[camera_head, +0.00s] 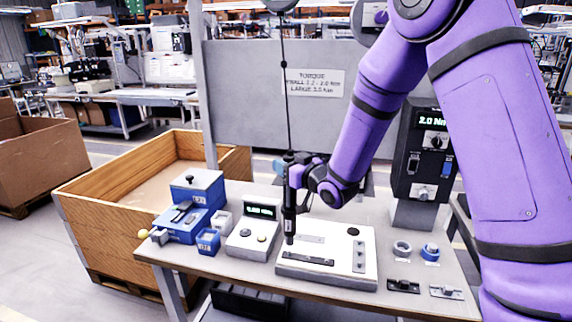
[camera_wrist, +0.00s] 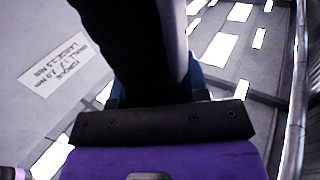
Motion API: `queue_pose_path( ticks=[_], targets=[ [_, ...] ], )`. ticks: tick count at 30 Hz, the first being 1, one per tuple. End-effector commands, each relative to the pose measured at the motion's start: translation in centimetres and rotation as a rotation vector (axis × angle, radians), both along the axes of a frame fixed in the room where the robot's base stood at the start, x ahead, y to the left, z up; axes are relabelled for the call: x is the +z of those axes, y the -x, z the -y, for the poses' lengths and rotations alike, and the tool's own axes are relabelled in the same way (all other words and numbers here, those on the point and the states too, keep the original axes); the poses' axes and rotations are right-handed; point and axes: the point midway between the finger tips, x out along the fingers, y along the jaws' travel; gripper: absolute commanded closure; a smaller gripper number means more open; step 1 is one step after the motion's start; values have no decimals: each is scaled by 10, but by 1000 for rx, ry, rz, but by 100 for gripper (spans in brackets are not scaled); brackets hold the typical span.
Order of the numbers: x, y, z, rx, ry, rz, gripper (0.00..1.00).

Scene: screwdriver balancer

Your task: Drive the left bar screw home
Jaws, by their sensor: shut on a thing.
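The black screwdriver (camera_head: 289,215) hangs upright on a thin cable from the balancer above. My gripper (camera_head: 296,175) is shut on its upper body. In the wrist view the dark driver body (camera_wrist: 140,45) rises between the gripper's fingers (camera_wrist: 155,95). The driver's lower end is over the back left part of the white work plate (camera_head: 350,277), by the left end of a light bar (camera_head: 310,239). I cannot tell whether the bit touches a screw; the screw itself is hidden or too small to see.
A dark bar (camera_head: 308,259) lies at the plate's front. A controller with a green display (camera_head: 258,212) and a blue screw feeder (camera_head: 181,225) stand to the left. A torque unit (camera_head: 423,150) stands behind right. Small rings (camera_head: 430,252) and fittings sit at the table's right.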

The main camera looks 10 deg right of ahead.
Motion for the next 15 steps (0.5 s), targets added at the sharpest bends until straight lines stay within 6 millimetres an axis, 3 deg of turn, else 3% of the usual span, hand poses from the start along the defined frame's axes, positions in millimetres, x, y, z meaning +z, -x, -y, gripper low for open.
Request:
queue_pose_path(
  ticks=[15],
  targets=[
    [-16,1,0,1,0,-1,100]
  ],
)
